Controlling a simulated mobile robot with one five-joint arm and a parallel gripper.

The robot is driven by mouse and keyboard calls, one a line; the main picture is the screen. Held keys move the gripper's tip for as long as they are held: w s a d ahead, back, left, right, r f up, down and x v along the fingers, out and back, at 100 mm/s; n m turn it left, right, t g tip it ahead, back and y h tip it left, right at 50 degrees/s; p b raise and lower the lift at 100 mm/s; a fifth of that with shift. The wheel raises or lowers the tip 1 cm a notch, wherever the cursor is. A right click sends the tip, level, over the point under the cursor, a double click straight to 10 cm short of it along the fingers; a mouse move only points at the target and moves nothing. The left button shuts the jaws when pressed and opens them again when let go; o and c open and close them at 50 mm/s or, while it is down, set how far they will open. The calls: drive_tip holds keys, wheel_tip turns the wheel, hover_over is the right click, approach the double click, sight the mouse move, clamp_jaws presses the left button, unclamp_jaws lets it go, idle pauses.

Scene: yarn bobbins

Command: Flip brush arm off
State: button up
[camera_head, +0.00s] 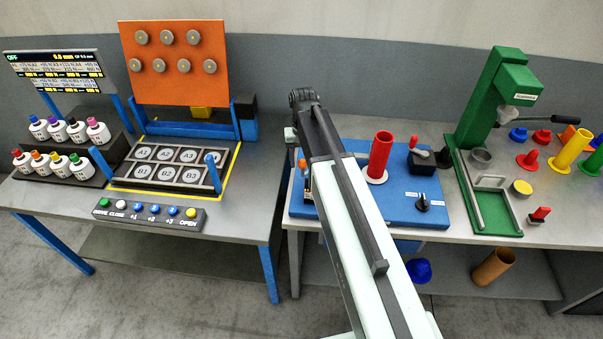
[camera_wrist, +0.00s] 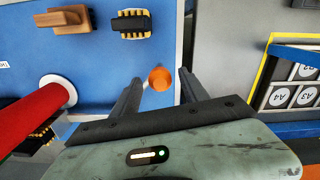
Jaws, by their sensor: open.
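In the wrist view my gripper (camera_wrist: 160,76) is open above the blue panel (camera_wrist: 90,60). A round orange knob (camera_wrist: 160,78) shows between the two fingers, with a short pale piece beside it. I cannot tell whether the fingers touch it. A dark-bristled brush-like piece (camera_wrist: 132,23) with tan parts sits beyond the fingers, and a brown block (camera_wrist: 62,20) is left of it. I cannot tell which part is the brush arm. In the head view my arm hides my gripper and much of the panel's left side.
A red bobbin tube (camera_head: 380,157) stands on a white disc on the panel. A black box with a red-tipped lever (camera_head: 424,156) and a black rotary knob (camera_head: 423,202) are right of it. The left table holds a labelled rack (camera_head: 165,170); a green press (camera_head: 495,95) stands right.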

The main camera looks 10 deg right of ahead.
sight(303, 168)
wheel_tip(303, 168, down, 4)
drive_tip(key=shift+b, duration=1.25)
drive_tip(key=shift+r, duration=0.15)
drive_tip(key=shift+s, duration=0.1)
clamp_jaws()
